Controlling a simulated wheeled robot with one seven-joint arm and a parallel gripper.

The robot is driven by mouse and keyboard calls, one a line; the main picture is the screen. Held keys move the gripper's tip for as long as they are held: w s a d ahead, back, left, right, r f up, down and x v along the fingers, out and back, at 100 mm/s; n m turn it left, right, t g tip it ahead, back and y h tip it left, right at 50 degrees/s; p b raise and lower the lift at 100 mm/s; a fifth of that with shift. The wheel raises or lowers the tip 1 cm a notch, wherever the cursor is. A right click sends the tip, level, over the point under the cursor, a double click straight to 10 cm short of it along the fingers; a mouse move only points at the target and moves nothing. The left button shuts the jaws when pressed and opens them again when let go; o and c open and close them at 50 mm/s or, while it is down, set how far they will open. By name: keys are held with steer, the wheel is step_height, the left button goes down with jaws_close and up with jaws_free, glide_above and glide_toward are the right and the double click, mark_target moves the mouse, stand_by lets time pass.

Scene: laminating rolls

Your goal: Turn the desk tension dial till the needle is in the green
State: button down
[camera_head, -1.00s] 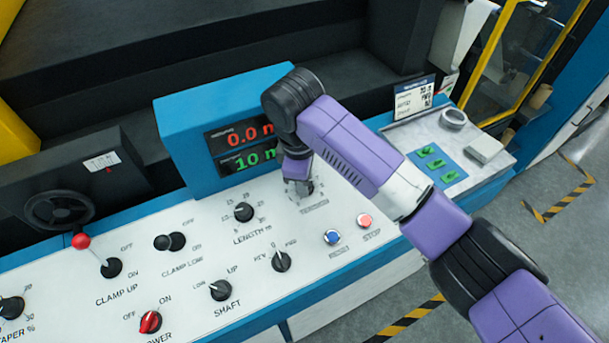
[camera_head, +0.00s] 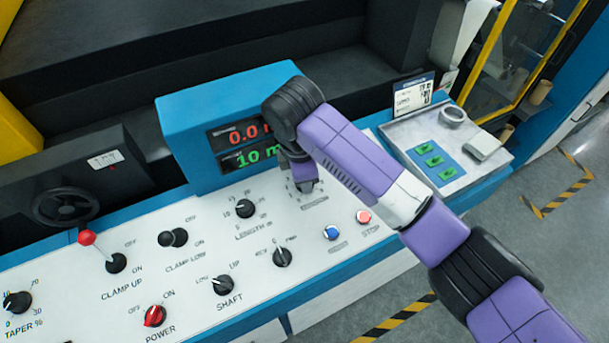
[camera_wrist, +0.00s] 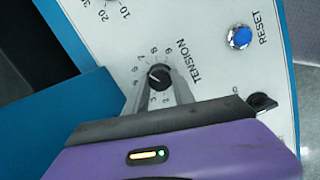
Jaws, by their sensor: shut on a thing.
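The tension dial (camera_wrist: 159,76) is a black round knob with a light pointer mark, on a white panel with numbers around it and the word TENSION beside it. In the wrist view my gripper (camera_wrist: 158,82) is shut on the dial, one finger on each side. In the head view my gripper (camera_head: 303,184) points down at the panel, right of the length dial, and hides the tension dial. No needle gauge with a green zone can be made out in either view; my arm covers part of the console.
A blue display box (camera_head: 228,105) with red and green digits stands just behind my gripper. The length dial (camera_head: 245,208), a direction knob (camera_head: 282,257), a blue reset button (camera_head: 332,232) and a red stop button (camera_head: 363,216) are close by. A grey tray (camera_head: 465,165) lies to the right.

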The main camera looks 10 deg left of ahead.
steer(key=c, duration=1.1)
jaws_free()
steer(key=shift+o, duration=0.2)
steer(key=shift+r, duration=0.15)
step_height(320, 180, up, 7)
steer(key=s+b, duration=0.1)
steer(key=shift+s+a+r, duration=0.2)
steer(key=shift+s, duration=0.1)
